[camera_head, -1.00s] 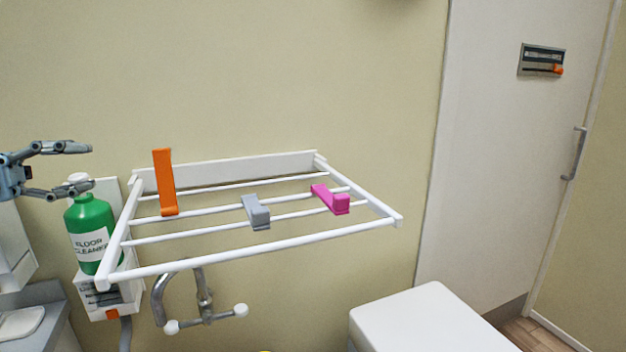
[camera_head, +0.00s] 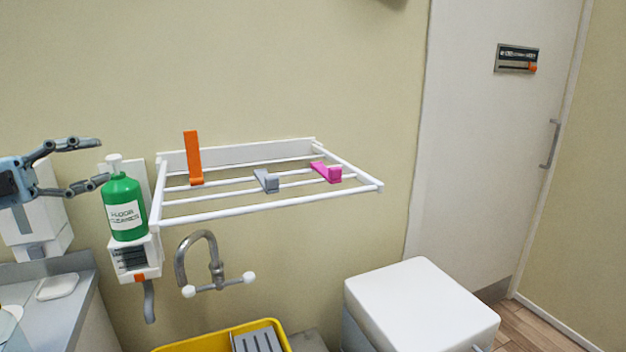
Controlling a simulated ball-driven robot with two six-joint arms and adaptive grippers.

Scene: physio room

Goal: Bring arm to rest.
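My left gripper (camera_head: 88,166) comes in from the left edge of the head view. Its two fingers are spread apart with nothing between them. The lower fingertip is close to the upper left of a green floor cleaner bottle (camera_head: 123,191) with a white cap; I cannot tell whether they touch. The bottle stands upright on a small white wall holder (camera_head: 148,256). My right gripper is not in view.
A white wall rack (camera_head: 270,211) carries an orange clip (camera_head: 192,158), a grey clip (camera_head: 266,181) and a pink clip (camera_head: 326,172). Below are a tap (camera_head: 215,270), a yellow tub (camera_head: 205,343) and a white-topped box (camera_head: 425,305). A counter (camera_head: 75,317) stands left, a door (camera_head: 480,150) right.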

